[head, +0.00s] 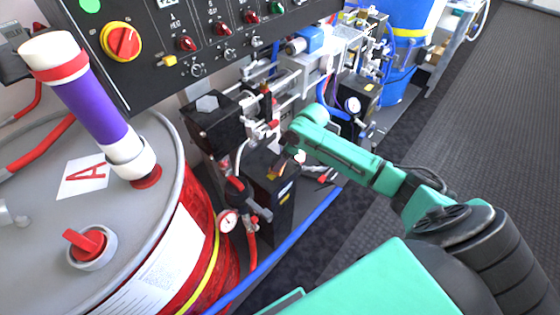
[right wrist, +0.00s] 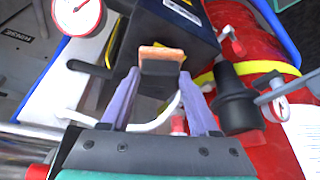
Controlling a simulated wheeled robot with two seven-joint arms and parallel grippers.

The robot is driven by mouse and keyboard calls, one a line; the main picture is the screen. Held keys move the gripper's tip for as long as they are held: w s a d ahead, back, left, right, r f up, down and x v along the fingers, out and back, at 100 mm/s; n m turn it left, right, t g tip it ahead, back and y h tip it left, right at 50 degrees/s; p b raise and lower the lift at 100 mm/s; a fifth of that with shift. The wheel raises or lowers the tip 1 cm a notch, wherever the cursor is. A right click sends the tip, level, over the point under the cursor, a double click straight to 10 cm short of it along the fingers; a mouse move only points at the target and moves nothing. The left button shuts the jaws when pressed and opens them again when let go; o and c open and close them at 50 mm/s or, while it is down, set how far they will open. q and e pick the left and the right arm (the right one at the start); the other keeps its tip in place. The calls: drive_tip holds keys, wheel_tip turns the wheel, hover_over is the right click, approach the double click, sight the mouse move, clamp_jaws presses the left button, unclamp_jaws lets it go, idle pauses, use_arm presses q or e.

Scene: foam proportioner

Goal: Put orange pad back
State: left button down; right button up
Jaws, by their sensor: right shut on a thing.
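The orange pad (right wrist: 162,53) is a small block with an orange top and a dark body. In the right wrist view it sits between the two purple fingertips of my right gripper (right wrist: 160,76), which is shut on it. A black box-shaped pump part (right wrist: 172,22) is just beyond the pad; I cannot tell whether they touch. In the head view my right gripper (head: 288,155) is low over the black box (head: 267,200) beside the red drum, and the pad is too small there to make out clearly. My left gripper is not in view.
A red drum (head: 205,240) with a grey lid and purple-sleeved tube (head: 92,112) stands at left. A control panel (head: 190,30) hangs above. A pressure gauge (head: 228,221), hoses and pump parts crowd around the gripper. A blue hose (head: 290,245) crosses the floor. The floor at right is clear.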

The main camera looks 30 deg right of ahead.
drive_tip(key=shift+a+f, duration=0.15)
drive_tip(key=shift+f, duration=0.6)
drive_tip(key=o, duration=1.3)
drive_tip(key=v, duration=1.2)
drive_tip(key=shift+p, duration=0.4)
